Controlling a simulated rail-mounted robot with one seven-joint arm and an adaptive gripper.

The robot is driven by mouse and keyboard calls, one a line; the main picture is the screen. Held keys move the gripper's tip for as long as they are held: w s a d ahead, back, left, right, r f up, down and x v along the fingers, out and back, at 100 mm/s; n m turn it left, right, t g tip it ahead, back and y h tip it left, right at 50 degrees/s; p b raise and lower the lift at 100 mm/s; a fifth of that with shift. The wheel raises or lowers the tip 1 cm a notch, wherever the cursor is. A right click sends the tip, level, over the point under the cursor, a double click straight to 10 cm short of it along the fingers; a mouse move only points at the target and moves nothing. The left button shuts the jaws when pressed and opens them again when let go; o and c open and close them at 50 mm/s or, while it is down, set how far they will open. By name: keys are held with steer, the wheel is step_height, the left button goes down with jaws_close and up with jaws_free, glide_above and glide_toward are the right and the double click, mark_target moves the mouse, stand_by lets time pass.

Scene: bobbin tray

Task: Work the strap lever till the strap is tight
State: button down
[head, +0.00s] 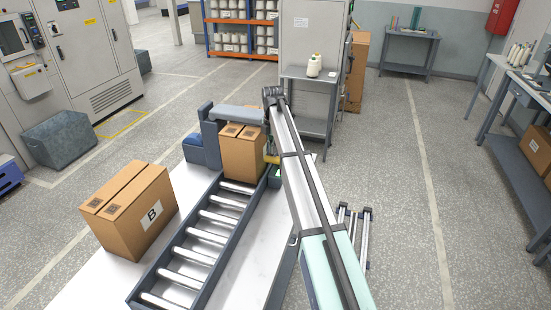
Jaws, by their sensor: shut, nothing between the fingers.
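A grey strapping frame (211,138) stands at the far end of the roller conveyor. Its light grey top beam (236,114) passes over a brown carton (243,152). A small yellow part (271,159) shows at the carton's right side, beside my arm; I cannot tell whether it is the strap lever. No strap can be made out clearly at this size. My arm reaches from the lower right up to the frame's right side. My gripper cannot be made out; it seems hidden behind my arm near the carton.
The roller conveyor (190,246) runs toward the front on a white surface. Another carton marked B (128,212) stands at its left. A grey cabinet and table (309,80) with a white bobbin stand behind my arm.

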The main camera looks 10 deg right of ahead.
mark_target(272, 161)
steer(key=shift+f, duration=0.1)
steer(key=shift+s+f+b, duration=0.8)
steer(key=shift+f+b, duration=0.4)
steer(key=shift+f, duration=2.15)
steer(key=shift+w+r+p, duration=0.3)
steer(key=shift+r+p, duration=0.25)
steer(key=shift+r, duration=0.6)
steer(key=shift+w+r+p, duration=0.25)
steer(key=shift+r+p, duration=0.25)
steer(key=shift+r, duration=0.7)
steer(key=shift+w+r+p, duration=0.3)
steer(key=shift+r+p, duration=0.25)
steer(key=shift+r, duration=0.6)
steer(key=shift+f, duration=0.2)
